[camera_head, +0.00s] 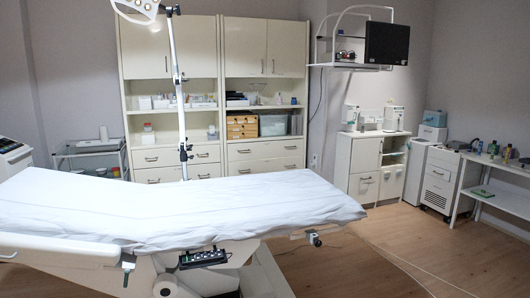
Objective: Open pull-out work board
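No gripper of mine shows in the head view. Two tall white cabinets (220,87) stand against the back wall, with closed upper doors, open shelves and closed drawers with dark handles below. I cannot make out which part is the pull-out work board; no board visibly sticks out from the cabinets. The couch (180,205), covered with a white sheet, stands between me and the cabinets and hides their lower parts. A small control box (203,258) hangs on the couch's near side.
A lamp pole (178,90) rises before the cabinets. A wire cart (90,155) stands left of them. A low white cabinet (367,168), a grey wheeled unit (438,180) and a white table (508,198) line the right side. Wooden floor (400,240) is free at right.

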